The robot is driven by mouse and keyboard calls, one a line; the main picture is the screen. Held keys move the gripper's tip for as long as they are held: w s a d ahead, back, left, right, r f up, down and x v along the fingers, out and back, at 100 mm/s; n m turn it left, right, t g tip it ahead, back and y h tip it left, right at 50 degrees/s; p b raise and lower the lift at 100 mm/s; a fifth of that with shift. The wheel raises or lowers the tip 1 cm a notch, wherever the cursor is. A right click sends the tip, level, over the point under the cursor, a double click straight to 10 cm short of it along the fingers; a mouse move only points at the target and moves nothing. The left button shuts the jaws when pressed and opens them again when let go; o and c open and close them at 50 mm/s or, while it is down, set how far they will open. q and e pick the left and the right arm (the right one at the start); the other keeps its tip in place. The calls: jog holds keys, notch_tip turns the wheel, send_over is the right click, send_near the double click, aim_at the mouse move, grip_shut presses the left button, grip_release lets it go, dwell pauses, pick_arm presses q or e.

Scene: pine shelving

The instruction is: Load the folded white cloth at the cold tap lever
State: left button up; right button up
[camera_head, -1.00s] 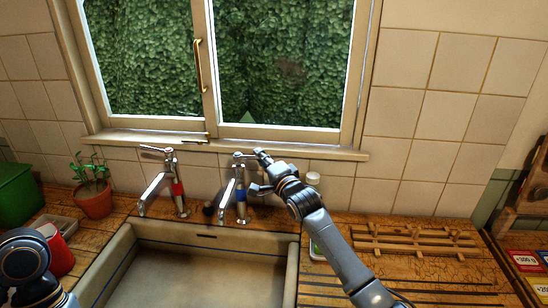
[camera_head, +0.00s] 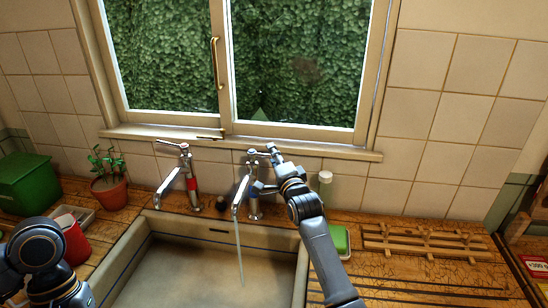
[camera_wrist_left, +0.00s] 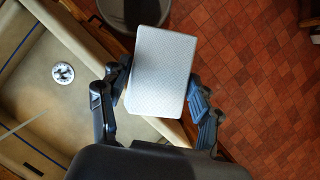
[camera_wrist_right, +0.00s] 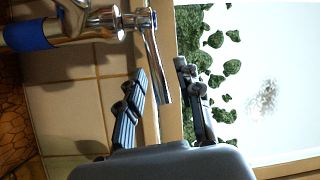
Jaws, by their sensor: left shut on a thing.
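The cold tap (camera_head: 253,187) has a blue band and stands at the right back of the sink. Water runs from its spout into the sink. The tap's lever (camera_wrist_right: 158,68) lies between the parted fingers of my right gripper (camera_wrist_right: 160,68), which is open; I cannot tell whether a finger touches it. In the head view the right gripper (camera_head: 271,151) is at the tap's top. The folded white cloth (camera_wrist_left: 162,70) is a flat textured block held in my left gripper (camera_wrist_left: 158,78), beyond the sink's edge. In the head view the left gripper is hidden.
The red-banded tap (camera_head: 190,178) stands to the left. A potted plant (camera_head: 109,190), red cup (camera_head: 70,238) and green box (camera_head: 25,183) are on the left counter. A wooden rack (camera_head: 425,243) and green sponge (camera_head: 340,239) lie right. A grey bin (camera_wrist_left: 130,12) stands below the left gripper.

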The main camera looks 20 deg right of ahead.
jog(key=shift+s, duration=0.1)
jog(key=s, duration=1.1)
jog(key=shift+s+a+f, duration=0.35)
jog(key=shift+s, duration=0.05)
jog(key=shift+f, duration=0.1)
